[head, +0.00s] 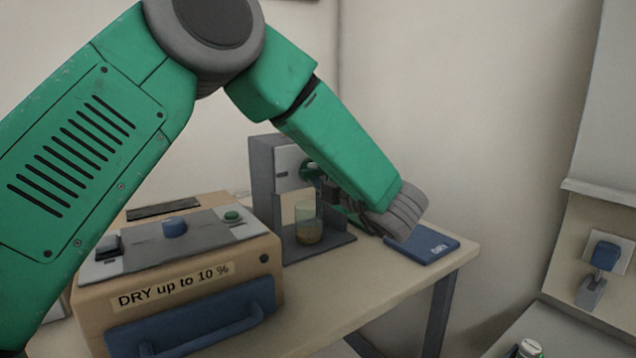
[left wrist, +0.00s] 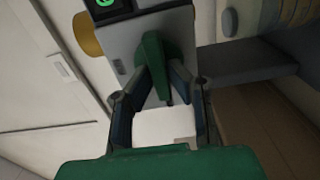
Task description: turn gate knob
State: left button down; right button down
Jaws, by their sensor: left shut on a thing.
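The grey dispenser (head: 263,175) stands at the back of the table, with a green gate knob (head: 309,168) on its pale front panel. In the left wrist view the green knob (left wrist: 152,53) sits between the two dark fingers. My left gripper (head: 331,190) reaches in from the right side of the dispenser and is shut on this knob; its fingers are partly hidden in the head view. A clear beaker (head: 308,217) with some brown-yellow material in it stands on the dispenser base under the panel. My right gripper is not in view.
A tan dryer box (head: 180,285) labelled "DRY up to 10 %" fills the table's front left. A blue slab (head: 430,246) lies at the table's right edge (head: 470,250). A blue-topped fixture (head: 605,255) and a small jar (head: 530,348) are at far right.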

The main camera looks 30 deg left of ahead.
pick_arm(q)
jog(key=shift+s+f, duration=0.1)
jog(key=shift+f, duration=0.2)
jog(key=c, duration=1.5)
grip_release()
jog(key=shift+c, duration=0.2)
jog(key=shift+r, duration=0.1)
jog(key=shift+s+d, duration=0.1)
jog(key=shift+d, duration=0.25)
jog(key=v, duration=1.1)
jog(key=shift+d, duration=0.2)
